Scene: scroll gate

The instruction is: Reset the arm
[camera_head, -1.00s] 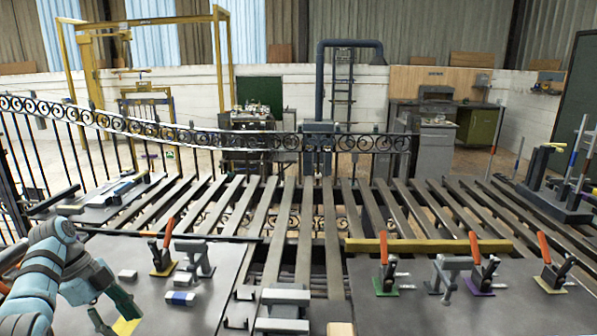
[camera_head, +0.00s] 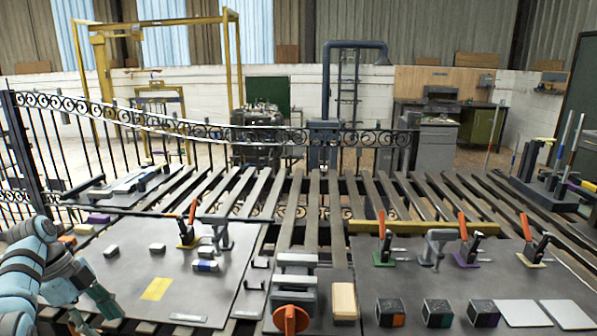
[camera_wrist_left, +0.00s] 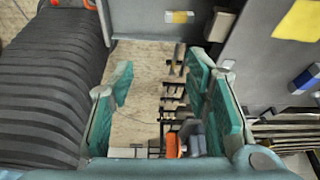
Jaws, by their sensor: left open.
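My left arm comes in at the lower left of the head view, with its gripper (camera_head: 98,312) low at the left edge of the left steel plate (camera_head: 190,290). In the left wrist view the gripper (camera_wrist_left: 163,88) shows two green-padded fingers wide apart with nothing between them. Floor and some blurred parts show beyond the fingers. A yellow square (camera_head: 157,289) lies bare on the left plate, to the right of the gripper. My right gripper is not in view.
A toggle clamp (camera_head: 188,232) and small blocks (camera_head: 205,266) are on the left plate. The right plate (camera_head: 440,275) holds several clamps, a yellow bar (camera_head: 430,228) and several dark cubes (camera_head: 390,312). A scrolled fence (camera_head: 200,129) stands behind the slats.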

